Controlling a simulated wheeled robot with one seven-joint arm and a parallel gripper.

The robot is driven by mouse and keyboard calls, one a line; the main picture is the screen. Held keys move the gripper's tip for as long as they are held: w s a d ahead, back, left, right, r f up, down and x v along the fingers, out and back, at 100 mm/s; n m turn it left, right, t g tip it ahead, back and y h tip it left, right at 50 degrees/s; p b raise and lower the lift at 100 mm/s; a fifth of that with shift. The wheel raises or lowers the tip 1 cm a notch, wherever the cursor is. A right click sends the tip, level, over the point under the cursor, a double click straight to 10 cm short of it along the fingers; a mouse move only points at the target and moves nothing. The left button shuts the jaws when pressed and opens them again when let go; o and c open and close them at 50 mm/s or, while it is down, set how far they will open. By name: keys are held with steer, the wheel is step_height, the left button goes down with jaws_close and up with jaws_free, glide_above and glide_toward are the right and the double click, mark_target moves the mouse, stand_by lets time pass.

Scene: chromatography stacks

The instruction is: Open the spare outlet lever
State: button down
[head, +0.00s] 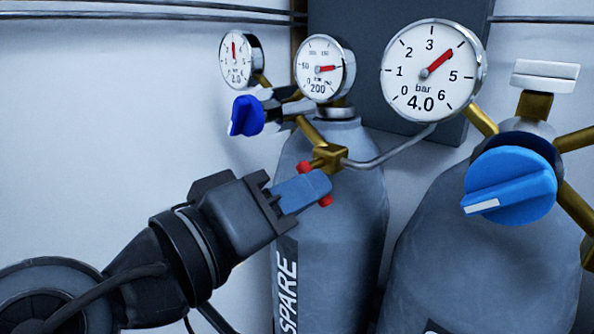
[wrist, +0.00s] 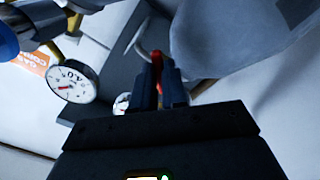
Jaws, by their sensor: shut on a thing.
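The spare cylinder (head: 335,225), grey and lettered SPARE, stands in the middle of the head view. Its brass outlet valve (head: 330,155) sits at the shoulder, where a bent grey pipe joins it. The red lever (head: 325,201) shows only as small red bits above and below my blue-grey fingers. My gripper (head: 312,186) reaches in from the lower left and is shut on the lever. In the wrist view the red lever (wrist: 157,59) stands between my two dark fingertips (wrist: 159,80). Most of the lever is hidden by the fingers, so its exact angle is unclear.
A second cylinder (head: 480,270) with a large blue knob (head: 510,186) stands close on the right. A large gauge (head: 433,71) reads near 4. Two smaller gauges (head: 325,68) (head: 240,60) and a dark blue knob (head: 246,116) sit above my gripper. The left wall side is clear.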

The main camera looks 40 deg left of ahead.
steer(key=shift+d+r+n+p, duration=0.1)
steer(key=shift+r+n, duration=0.1)
steer(key=shift+n, duration=1.2)
steer(key=shift+d+r+n+p, duration=0.1)
steer(key=shift+r+n, duration=0.15)
steer(key=shift+n, duration=1.15)
steer(key=shift+r+n+p, duration=0.1)
steer(key=shift+r+n, duration=0.1)
steer(key=shift+n, duration=1.2)
steer(key=c, duration=1.2)
jaws_free()
steer(key=shift+o, duration=0.2)
steer(key=s+b, duration=0.1)
steer(key=s, duration=0.6)
steer(key=shift+s+a+b, duration=0.3)
steer(key=shift+s+b, duration=0.1)
